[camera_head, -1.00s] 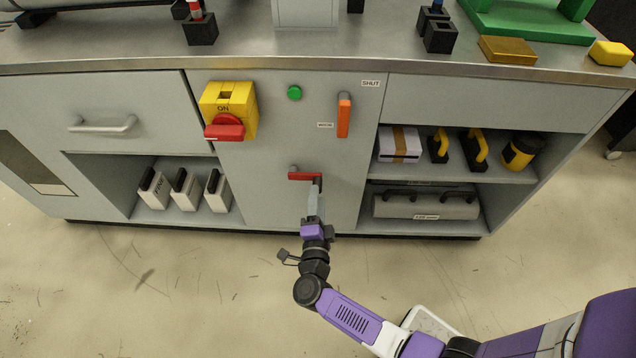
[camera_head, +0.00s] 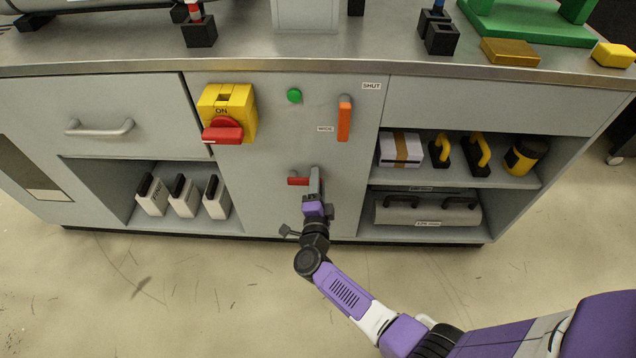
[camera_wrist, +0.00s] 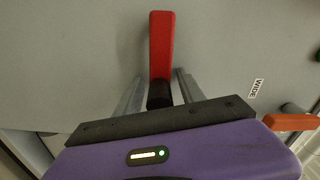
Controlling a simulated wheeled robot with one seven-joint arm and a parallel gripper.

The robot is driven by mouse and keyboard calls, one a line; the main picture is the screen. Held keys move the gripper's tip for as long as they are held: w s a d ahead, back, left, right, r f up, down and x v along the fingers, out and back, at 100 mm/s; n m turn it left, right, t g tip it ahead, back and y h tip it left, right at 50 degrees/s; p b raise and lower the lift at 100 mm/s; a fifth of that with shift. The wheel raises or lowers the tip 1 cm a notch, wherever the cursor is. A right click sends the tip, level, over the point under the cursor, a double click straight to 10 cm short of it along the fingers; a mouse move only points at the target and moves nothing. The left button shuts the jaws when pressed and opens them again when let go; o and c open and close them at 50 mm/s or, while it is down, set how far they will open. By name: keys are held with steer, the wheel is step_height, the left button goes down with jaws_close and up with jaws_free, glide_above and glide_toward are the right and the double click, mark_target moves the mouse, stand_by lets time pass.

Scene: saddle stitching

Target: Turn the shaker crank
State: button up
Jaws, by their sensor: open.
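The shaker crank is a red bar (camera_head: 298,181) on the grey cabinet front, below the green button. In the head view it lies roughly level, and my gripper covers its right end. In the wrist view the red crank (camera_wrist: 162,45) runs away from me, with a dark round hub (camera_wrist: 160,95) at its near end. My gripper (camera_wrist: 158,88) is open, with one finger on each side of the hub end. In the head view my gripper (camera_head: 315,180) is at the crank's right end. I cannot tell whether the fingers touch it.
An orange lever (camera_head: 344,118) points down to the upper right, by the WIDE and SHUT labels. A yellow switch with a red handle (camera_head: 222,134) and a green button (camera_head: 294,95) are above. Open shelves flank the panel. The floor in front is clear.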

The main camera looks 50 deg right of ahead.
jaws_close()
steer(key=shift+f, duration=0.1)
stand_by(1.2)
